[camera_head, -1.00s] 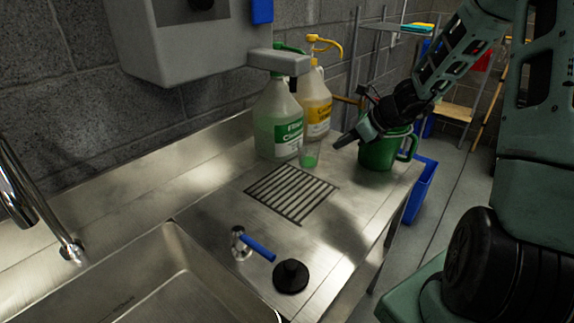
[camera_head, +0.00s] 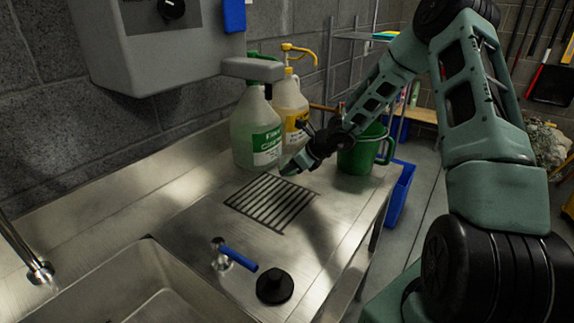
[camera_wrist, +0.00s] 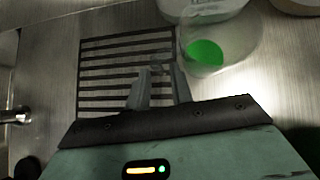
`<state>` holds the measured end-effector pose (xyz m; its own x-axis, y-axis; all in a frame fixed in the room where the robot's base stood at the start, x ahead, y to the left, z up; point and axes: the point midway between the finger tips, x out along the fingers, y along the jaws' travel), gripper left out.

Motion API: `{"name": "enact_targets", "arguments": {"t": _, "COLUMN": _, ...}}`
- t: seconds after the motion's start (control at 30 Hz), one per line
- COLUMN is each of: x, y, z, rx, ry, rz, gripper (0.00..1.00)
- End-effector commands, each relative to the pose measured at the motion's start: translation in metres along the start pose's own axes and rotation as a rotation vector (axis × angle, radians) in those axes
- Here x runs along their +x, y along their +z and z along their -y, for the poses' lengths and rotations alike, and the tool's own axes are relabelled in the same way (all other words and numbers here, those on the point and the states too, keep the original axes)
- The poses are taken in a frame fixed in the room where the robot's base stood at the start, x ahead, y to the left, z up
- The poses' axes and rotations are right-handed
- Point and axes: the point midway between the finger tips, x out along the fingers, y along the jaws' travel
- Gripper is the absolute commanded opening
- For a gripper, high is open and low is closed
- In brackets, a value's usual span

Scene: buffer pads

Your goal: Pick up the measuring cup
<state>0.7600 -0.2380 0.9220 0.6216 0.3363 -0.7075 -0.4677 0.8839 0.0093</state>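A small clear cup with bright green in its bottom, which I take as the measuring cup (camera_wrist: 206,58), stands at the upper right of the wrist view, beside the slotted drain. In the head view I cannot make it out; my gripper covers its area. My gripper (camera_head: 291,167) is low over the steel counter (camera_head: 185,222). In the wrist view my two fingers (camera_wrist: 158,74) are apart with nothing held between them. They point over the drain, just left of the cup, and do not appear to hold it.
A green-labelled jug (camera_head: 255,130) and a yellow-topped jug (camera_head: 290,100) stand behind my gripper. A green pitcher (camera_head: 362,157) stands right of it. The slotted drain (camera_head: 270,202), a blue-handled valve (camera_head: 237,257) and a black stopper (camera_head: 274,286) are nearer. A sink (camera_head: 150,290) lies lower left.

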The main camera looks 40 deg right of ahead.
Motion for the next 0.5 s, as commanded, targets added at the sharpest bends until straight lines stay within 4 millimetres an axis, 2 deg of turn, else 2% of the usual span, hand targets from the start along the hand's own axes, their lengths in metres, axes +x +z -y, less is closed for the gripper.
{"name": "enact_targets", "arguments": {"t": 0.03, "x": 0.010, "y": 0.000, "z": -0.002, "rx": 0.000, "ry": 0.004, "rz": 0.001, "gripper": 0.22}}
{"name": "enact_targets", "arguments": {"t": 0.2, "x": 0.031, "y": 0.001, "z": -0.002, "rx": 0.000, "ry": 0.002, "rz": 0.001, "gripper": 0.22}}
{"name": "enact_targets", "arguments": {"t": 0.5, "x": 0.036, "y": 0.001, "z": -0.002, "rx": 0.000, "ry": 0.000, "rz": 0.000, "gripper": 0.22}}
